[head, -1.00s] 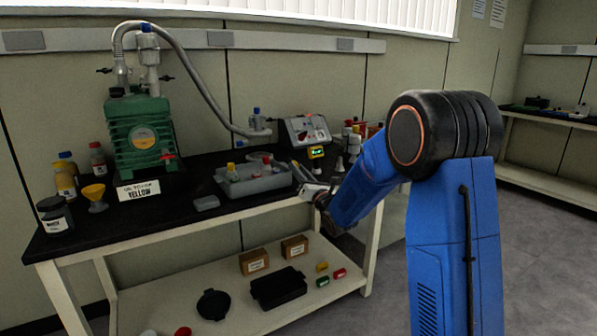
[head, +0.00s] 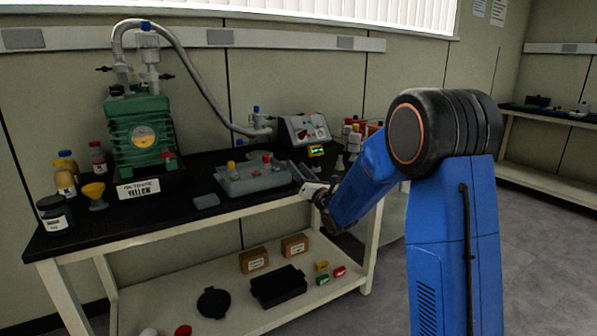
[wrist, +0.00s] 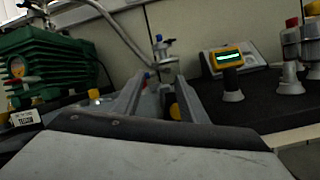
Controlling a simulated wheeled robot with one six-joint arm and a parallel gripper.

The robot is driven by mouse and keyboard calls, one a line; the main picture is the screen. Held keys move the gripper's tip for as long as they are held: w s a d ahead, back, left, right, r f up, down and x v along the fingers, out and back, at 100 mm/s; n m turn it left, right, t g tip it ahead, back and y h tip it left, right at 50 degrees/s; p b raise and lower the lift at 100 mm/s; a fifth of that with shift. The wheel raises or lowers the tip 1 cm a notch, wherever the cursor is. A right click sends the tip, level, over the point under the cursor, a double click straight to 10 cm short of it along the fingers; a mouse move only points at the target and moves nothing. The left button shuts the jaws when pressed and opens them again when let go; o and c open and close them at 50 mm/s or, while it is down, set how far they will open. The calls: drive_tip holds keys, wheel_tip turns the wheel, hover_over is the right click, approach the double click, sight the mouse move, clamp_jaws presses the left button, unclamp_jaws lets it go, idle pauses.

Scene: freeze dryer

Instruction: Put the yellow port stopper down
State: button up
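A yellow-topped stopper (head: 231,167) stands in the left part of the grey tray (head: 262,184) on the black bench. A yellow-topped piece (wrist: 95,95) also shows left of my fingers in the wrist view. My gripper (head: 305,177) is at the tray's right end, low over the bench. In the wrist view, its two fingers (wrist: 163,78) stand apart with a clear gap. A small yellow piece (wrist: 174,110) shows between them, near the right finger; I cannot tell what it is, and nothing is seen clamped. The finger tips are small and partly hidden in the head view.
A green pump (head: 140,135) with a "YELLOW" sign (head: 138,190), bottles and a yellow funnel (head: 94,194) fill the left bench. A yellow gauge (wrist: 228,57) and white cones (wrist: 290,80) stand to the right.

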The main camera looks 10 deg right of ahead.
drive_tip(key=v, duration=1.2)
